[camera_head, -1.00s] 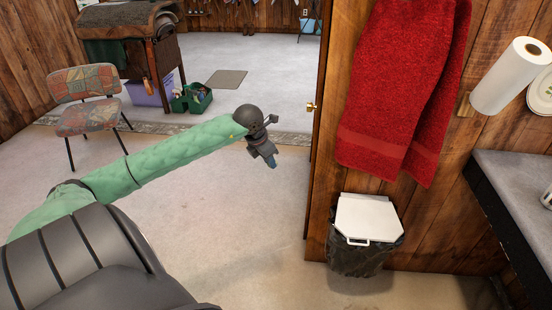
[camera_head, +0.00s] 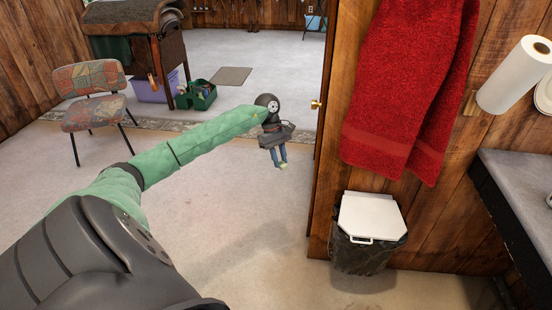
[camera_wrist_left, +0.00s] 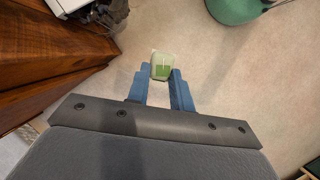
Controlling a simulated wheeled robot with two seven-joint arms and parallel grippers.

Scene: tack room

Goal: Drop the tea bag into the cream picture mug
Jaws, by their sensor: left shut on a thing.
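The tea bag (camera_wrist_left: 161,66) is a small pale packet with a green patch, held between the blue fingertips of my left gripper (camera_wrist_left: 160,78) in the left wrist view. In the head view my left gripper (camera_head: 281,162) points down over the open floor, left of the wooden door edge, with a small greenish bit of the tea bag (camera_head: 284,167) at its tips. The left gripper is shut on the tea bag. The cream picture mug is not in view. My right gripper is not in view.
A wooden door (camera_head: 328,130) stands right of my left gripper. A white-lidded bin (camera_head: 372,218), a red towel (camera_head: 408,90) and a grey counter (camera_head: 520,185) are at the right. A patterned chair (camera_head: 93,95) stands left. The floor (camera_head: 225,215) below is clear.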

